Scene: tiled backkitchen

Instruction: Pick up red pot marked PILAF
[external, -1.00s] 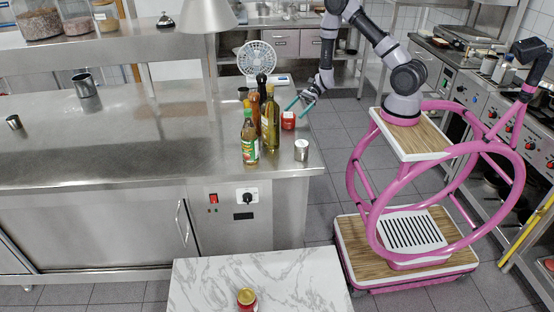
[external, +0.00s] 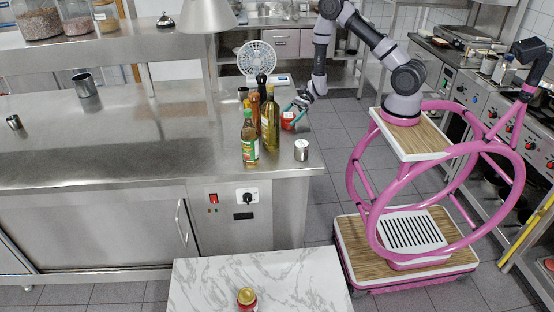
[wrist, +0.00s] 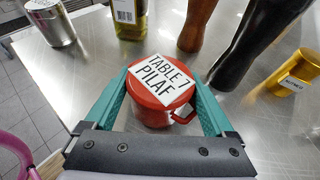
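The red pot marked PILAF (wrist: 152,115) stands on the steel counter, with a white label reading TABLE 7 PILAF on its lid and a red handle at its lower right. It also shows in the external view (external: 287,124), partly covered by my gripper. My gripper (wrist: 160,76) is open, with its teal fingers on either side of the pot, close to its sides. I cannot tell whether they touch it. In the external view my gripper (external: 292,110) reaches down over the pot at the counter's right edge.
Bottles stand left of the pot, including an oil bottle (external: 270,122) and a green-labelled bottle (external: 249,140). A metal tin (external: 301,150) stands nearer the front.

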